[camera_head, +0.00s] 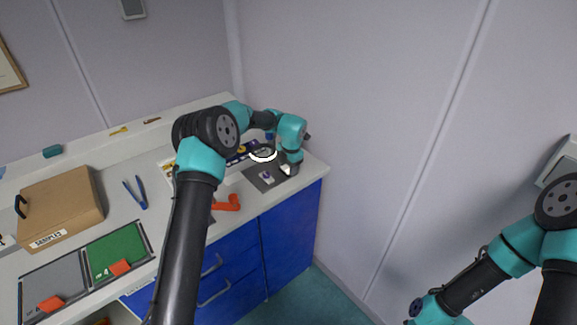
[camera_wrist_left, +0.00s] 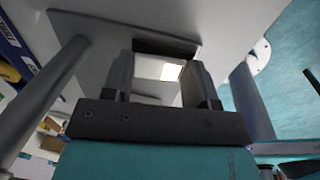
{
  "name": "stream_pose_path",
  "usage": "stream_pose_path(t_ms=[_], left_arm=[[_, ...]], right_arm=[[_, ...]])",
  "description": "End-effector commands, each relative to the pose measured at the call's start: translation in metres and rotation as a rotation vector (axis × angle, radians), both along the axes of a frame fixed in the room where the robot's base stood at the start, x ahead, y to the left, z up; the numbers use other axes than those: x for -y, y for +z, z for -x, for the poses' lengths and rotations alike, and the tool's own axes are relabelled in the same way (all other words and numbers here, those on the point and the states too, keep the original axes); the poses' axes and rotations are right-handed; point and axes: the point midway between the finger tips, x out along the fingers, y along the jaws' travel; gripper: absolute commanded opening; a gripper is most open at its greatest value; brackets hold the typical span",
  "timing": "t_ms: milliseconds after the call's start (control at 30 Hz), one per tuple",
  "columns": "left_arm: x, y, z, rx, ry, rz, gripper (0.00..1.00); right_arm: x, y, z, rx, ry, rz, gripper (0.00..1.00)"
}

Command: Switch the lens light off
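The ring-shaped magnifier lens (camera_head: 262,153) shows a bright white rim at the back right of the bench, so its light looks on. My left gripper (camera_head: 289,169) is at the bench's right corner, just right of and below the lens, over a dark mat. In the left wrist view my left gripper (camera_wrist_left: 165,75) has its two fingers apart. A small bright patch on a pale surface (camera_wrist_left: 171,72) shows between them; I cannot tell whether the fingers touch anything. The switch cannot be made out clearly. My right arm is at the lower right; its gripper is out of view.
A dark mat (camera_head: 258,182) with a small pale item and an orange-red tool (camera_head: 228,203) lie near the front edge. A grey pole (camera_wrist_left: 45,100) stands left of the gripper.

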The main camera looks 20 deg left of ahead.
Motion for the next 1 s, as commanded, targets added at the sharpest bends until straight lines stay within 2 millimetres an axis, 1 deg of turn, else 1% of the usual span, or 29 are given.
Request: stream_pose_path(t_ms=[33, 200, 367, 667, 933, 967, 1000], left_arm=[[0.0002, 0.0001, 0.0001, 0.0, 0.0, 0.0, 0.46], [0.0003, 0.0001, 0.0002, 0.0, 0.0, 0.0, 0.3], [-0.0004, -0.0004, 0.0, -0.01, 0.002, 0.011, 0.29], [-0.0026, 0.0001, -0.0014, -0.068, 0.002, 0.102, 0.29], [-0.0022, 0.0005, -0.0016, -0.069, 0.0, 0.105, 0.29], [-0.0022, 0.0005, -0.0016, -0.069, 0.0, 0.105, 0.55], [-0.0022, 0.0005, -0.0016, -0.069, 0.0, 0.104, 0.59]], right_arm=[[0.0, 0.0, 0.0, 0.0, 0.0, 0.0, 0.43], [0.0, 0.0, 0.0, 0.0, 0.0, 0.0, 0.43], [0.0, 0.0, 0.0, 0.0, 0.0, 0.0, 0.43], [0.0, 0.0, 0.0, 0.0, 0.0, 0.0, 0.43], [0.0, 0.0, 0.0, 0.0, 0.0, 0.0, 0.43], [0.0, 0.0, 0.0, 0.0, 0.0, 0.0, 0.43], [0.0, 0.0, 0.0, 0.0, 0.0, 0.0, 0.43]])
